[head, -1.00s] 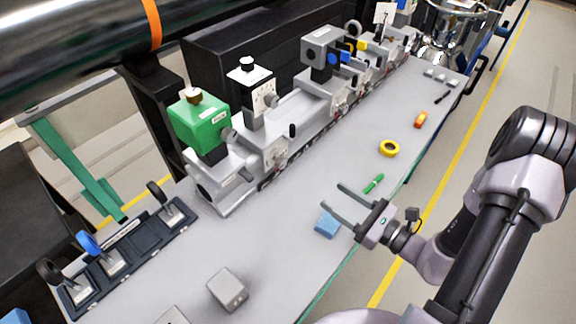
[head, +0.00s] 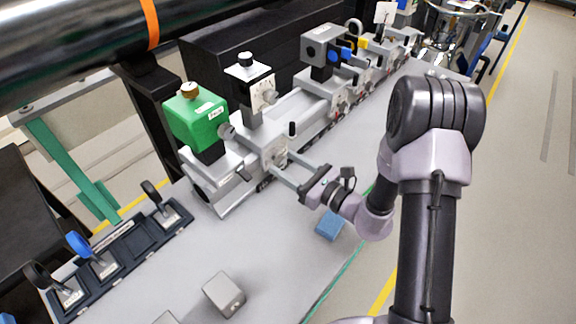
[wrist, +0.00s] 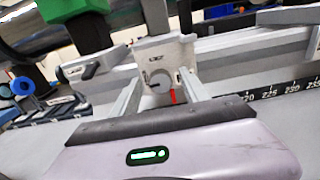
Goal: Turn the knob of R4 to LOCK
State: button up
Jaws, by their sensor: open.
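My gripper (head: 281,162) is open and reaches to the front of a grey rail carriage (head: 270,147) that bears a post with a white-faced unit (head: 258,94). In the wrist view, a round grey knob (wrist: 157,82) on the carriage's front plate (wrist: 165,52) shows between the two fingers of my gripper (wrist: 160,78). A small red mark sits just right of the knob. I cannot tell whether the fingers touch the knob. No R4 or LOCK lettering is readable. The fingers hide part of the carriage in the head view.
A green box (head: 196,118) stands on the carriage to the left. The rail (head: 312,112) with more carriages runs toward the back right. A blue block (head: 328,225) and a grey block (head: 224,294) lie on the table. A dark tray (head: 133,250) holds paddle-like tools at left.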

grip_shut()
jog(key=shift+p, duration=0.3)
jog(key=m+p, duration=0.2)
jog(key=m, duration=0.1)
jog(key=shift+r+p, duration=0.15)
jog(key=shift+p, duration=0.15)
jog(key=m+p, duration=0.4)
jog(key=m, duration=0.1)
jog(key=shift+d+m, duration=0.1)
jog(key=shift+m, duration=0.3)
jog(key=m+p, duration=0.3)
jog(key=m, duration=0.1)
jog(key=shift+w+f+m+p, duration=0.15)
jog(key=shift+m+p, duration=0.4)
jog(key=shift+m, duration=0.7)
jog(key=shift+s+f+m+p, duration=0.15)
jog(key=shift+m+p, duration=0.4)
jog(key=shift+m, duration=0.7)
jog(key=shift+w+f, duration=0.1)
